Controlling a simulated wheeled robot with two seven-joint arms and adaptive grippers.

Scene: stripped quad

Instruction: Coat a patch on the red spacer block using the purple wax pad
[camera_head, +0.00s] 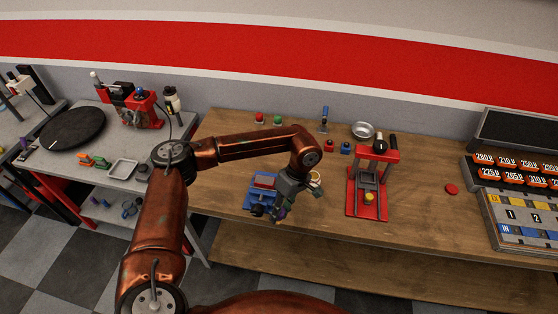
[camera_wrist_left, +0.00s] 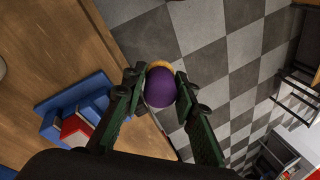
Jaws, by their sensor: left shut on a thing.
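My left gripper (camera_head: 281,211) is shut on the purple wax pad, a rounded purple thing with a yellow-orange edge behind it. The wax pad (camera_wrist_left: 160,90) sits between both fingertips in the left wrist view. The red spacer block (camera_head: 265,181) sits in a blue holder (camera_head: 257,208) near the front edge of the table, partly hidden by my gripper. In the wrist view the red block (camera_wrist_left: 75,126) and the blue holder (camera_wrist_left: 48,128) are at the lower left, apart from the pad. My right gripper is not in view.
On the wooden table (camera_head: 420,235), a red press (camera_head: 367,212) stands to the right of my gripper. A metal bowl (camera_head: 363,130) and red and green buttons (camera_head: 277,120) lie at the back. A red disc (camera_head: 451,188) lies at right, with clear wood around it.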

